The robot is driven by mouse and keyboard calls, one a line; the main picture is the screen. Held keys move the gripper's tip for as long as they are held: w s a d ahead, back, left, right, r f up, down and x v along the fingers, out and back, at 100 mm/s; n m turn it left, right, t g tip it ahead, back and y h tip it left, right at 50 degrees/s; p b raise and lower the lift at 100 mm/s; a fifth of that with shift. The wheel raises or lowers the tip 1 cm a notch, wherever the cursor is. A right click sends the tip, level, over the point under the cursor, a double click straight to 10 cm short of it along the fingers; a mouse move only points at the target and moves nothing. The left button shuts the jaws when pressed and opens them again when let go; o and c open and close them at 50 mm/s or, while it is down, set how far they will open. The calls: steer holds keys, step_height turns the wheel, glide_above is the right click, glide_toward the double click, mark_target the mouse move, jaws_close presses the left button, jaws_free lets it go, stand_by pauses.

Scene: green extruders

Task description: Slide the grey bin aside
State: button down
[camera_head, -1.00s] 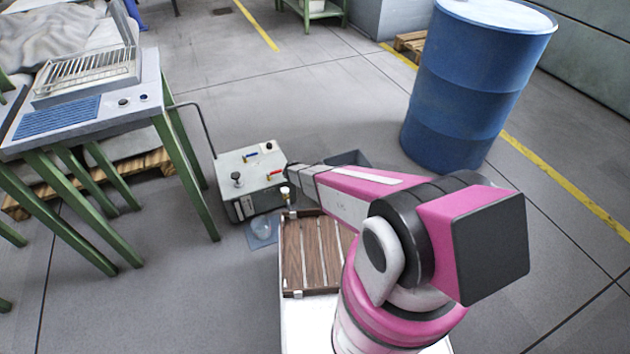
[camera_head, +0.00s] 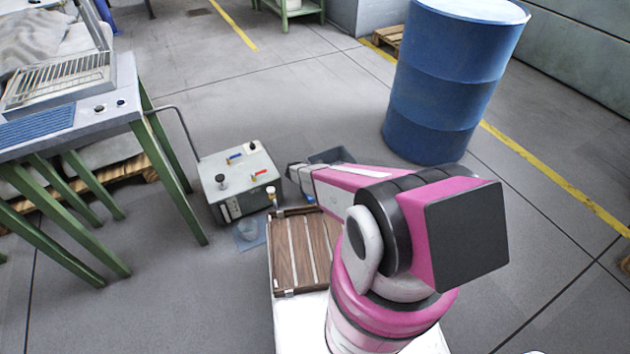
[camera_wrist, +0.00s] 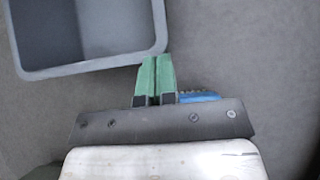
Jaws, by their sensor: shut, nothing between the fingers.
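The grey bin (camera_wrist: 88,68) is at the upper left of the wrist view, seen from above, with an empty-looking inside as far as it shows. My gripper (camera_wrist: 156,62) is shut, with its green fingers together and nothing between them. The fingertips are close to the bin's lower right corner, outside its rim; I cannot tell whether they touch it. In the head view only a part of the grey bin (camera_head: 331,156) shows behind my pink arm, on the floor left of the blue drum.
A blue drum (camera_head: 445,85) stands to the bin's right. A grey wheeled unit (camera_head: 238,182) with a handle stands to its left, beside a green-legged table (camera_head: 100,115). Something blue (camera_wrist: 198,97) shows just right of my fingers. Open floor (camera_head: 290,90) lies beyond the bin.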

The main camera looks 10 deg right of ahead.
steer(key=w+d, duration=0.2)
steer(key=d, duration=0.4)
steer(key=w+d, duration=0.2)
steer(key=d, duration=0.4)
steer(key=w+d, duration=0.2)
steer(key=d, duration=0.5)
steer(key=shift+w, duration=0.15)
steer(key=shift+a, duration=0.1)
